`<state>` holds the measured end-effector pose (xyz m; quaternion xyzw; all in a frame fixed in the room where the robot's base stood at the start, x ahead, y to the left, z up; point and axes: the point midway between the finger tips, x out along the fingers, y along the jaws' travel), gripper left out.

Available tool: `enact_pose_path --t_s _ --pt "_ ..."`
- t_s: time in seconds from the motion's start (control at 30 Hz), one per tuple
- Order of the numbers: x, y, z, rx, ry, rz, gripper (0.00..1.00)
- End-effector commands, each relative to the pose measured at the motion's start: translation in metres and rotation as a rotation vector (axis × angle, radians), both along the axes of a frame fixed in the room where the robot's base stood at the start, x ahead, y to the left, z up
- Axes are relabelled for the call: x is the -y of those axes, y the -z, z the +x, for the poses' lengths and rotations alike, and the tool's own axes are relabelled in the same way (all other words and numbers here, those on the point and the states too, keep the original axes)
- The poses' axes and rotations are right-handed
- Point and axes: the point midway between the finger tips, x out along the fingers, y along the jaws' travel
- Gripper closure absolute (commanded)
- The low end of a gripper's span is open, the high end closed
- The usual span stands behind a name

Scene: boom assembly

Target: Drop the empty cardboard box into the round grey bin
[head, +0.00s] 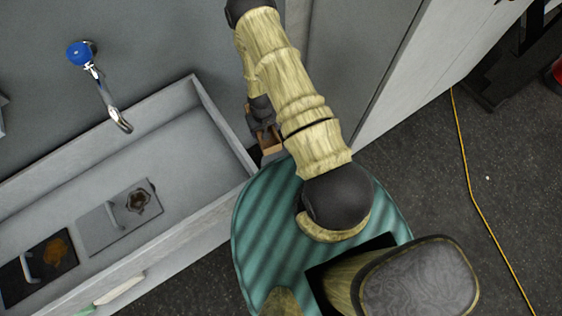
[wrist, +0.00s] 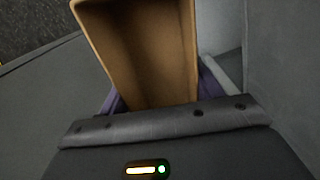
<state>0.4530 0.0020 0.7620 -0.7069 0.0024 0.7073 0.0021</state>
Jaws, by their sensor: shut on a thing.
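The cardboard box (wrist: 150,50) is brown, and its open, empty inside faces the wrist camera. In the wrist view, my gripper (wrist: 160,97) is shut on the box, with a purple finger at each side of its near end. In the head view, only a small brown part of the box (head: 271,146) shows beside my arm, next to the right end of the sink. My gripper (head: 262,122) is partly hidden there by my arm. I cannot make out the round grey bin in either view.
A long grey sink (head: 190,135) with a blue-topped tap (head: 95,75) stands at the left. Two flat plates with handles lie in it. A tall light cabinet (head: 400,75) stands right of my arm. A yellow cable (head: 468,180) crosses the dark floor at the right.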

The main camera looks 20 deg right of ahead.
Motion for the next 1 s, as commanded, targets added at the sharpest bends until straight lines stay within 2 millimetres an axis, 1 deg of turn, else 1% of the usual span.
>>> enact_pose_path --t_s 0.03,0.2,1.0 --pt "0.003 0.014 0.001 0.0 0.011 0.0 0.57" --pt "0.011 0.043 0.003 0.0 0.054 -0.001 0.57" --pt "0.039 0.169 0.011 0.001 0.245 -0.001 0.57"
